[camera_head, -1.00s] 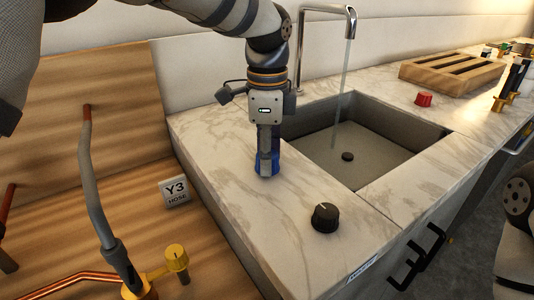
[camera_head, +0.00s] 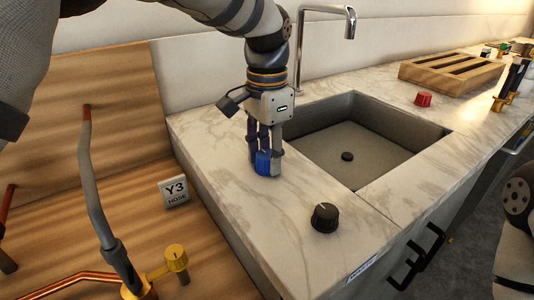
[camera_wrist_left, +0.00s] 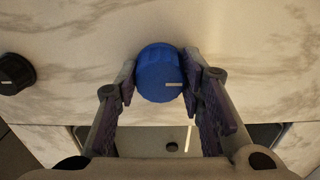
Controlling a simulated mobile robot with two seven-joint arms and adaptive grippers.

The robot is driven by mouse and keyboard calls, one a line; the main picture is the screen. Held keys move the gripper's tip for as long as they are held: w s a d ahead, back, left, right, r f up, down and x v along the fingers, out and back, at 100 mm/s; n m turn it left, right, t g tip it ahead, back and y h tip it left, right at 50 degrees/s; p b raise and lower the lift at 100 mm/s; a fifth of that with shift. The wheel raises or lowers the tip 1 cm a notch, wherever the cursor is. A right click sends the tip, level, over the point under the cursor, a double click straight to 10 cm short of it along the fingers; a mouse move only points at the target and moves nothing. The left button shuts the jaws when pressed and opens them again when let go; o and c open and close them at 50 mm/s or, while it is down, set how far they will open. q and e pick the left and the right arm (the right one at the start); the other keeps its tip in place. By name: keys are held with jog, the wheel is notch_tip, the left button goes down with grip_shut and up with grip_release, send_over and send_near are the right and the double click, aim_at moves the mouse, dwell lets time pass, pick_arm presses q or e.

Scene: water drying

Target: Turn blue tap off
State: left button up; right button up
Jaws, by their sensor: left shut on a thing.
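The blue tap knob (camera_head: 263,162) stands on the marble counter to the left of the sink. My left gripper (camera_head: 264,168) points down over it with a finger on either side, shut on the knob. In the left wrist view the blue knob (camera_wrist_left: 160,74) sits between the fingertips, and its white mark points right. The chrome faucet (camera_head: 351,22) arches over the sink (camera_head: 375,150), and no water runs from its spout. My right gripper is not in view.
A black knob (camera_head: 325,217) stands near the counter's front edge and a red knob (camera_head: 423,99) behind the sink. A slatted wooden block (camera_head: 450,72) lies farther back. A grey hose (camera_head: 92,190) and yellow valve (camera_head: 176,257) are at the left.

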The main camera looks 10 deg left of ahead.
aim_at(267, 154)
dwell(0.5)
pick_arm(q)
jog(key=o, duration=1.1)
jog(key=shift+o, duration=0.2)
notch_tip(267, 154, up, 12)
jog(key=shift+f, duration=0.1)
